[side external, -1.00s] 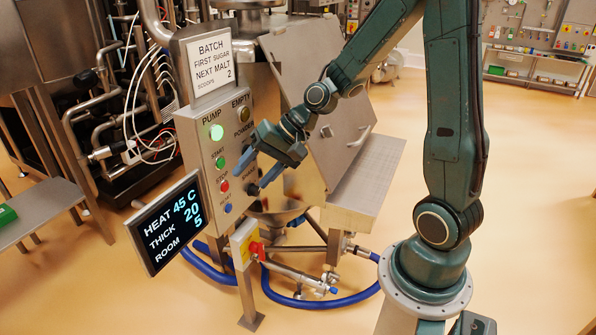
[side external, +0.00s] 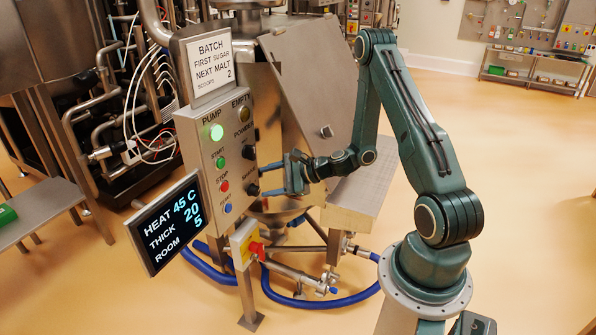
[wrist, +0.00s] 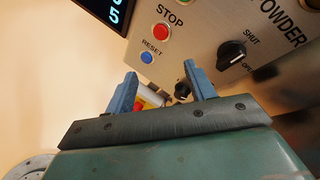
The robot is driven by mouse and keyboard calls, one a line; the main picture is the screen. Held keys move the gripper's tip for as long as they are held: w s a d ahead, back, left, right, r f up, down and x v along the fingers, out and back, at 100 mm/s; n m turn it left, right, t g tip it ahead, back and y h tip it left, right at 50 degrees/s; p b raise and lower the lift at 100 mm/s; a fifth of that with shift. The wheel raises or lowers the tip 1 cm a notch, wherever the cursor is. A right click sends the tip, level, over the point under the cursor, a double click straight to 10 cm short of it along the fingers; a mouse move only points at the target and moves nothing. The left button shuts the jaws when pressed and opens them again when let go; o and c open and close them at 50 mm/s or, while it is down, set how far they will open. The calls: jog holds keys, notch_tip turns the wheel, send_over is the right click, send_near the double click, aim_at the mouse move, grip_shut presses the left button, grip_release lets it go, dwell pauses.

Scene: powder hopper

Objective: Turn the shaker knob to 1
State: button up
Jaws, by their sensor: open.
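The shaker knob (side external: 252,190) is the lower black knob in the right column of the steel control panel (side external: 199,137). In the wrist view a dark knob (wrist: 182,90), probably this one, shows low on the panel, partly behind the right finger. Its setting and label cannot be read. My gripper (side external: 289,176) is open and empty, to the right of the knob and apart from it. In the wrist view my gripper (wrist: 160,75) has its two blue fingers spread.
The powder knob (wrist: 231,52), marked shut and open, is above. The stop button (wrist: 162,31) and reset button (wrist: 147,57) are beside it. The steel hopper (side external: 310,90) stands behind.

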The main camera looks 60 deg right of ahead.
aim_at(258, 192)
jog(key=s+d+f+m+h, duration=0.3)
jog(key=d+f+m+h, duration=0.1)
jog(key=d+f+m, duration=0.3)
jog(key=shift+s+d+f+m+t, duration=0.15)
jog(key=shift+s+f+m+t, duration=0.15)
jog(key=shift+m, duration=0.6)
jog(key=shift+x, duration=6.9)
jog(key=shift+r, duration=0.1)
jog(key=c, duration=1)
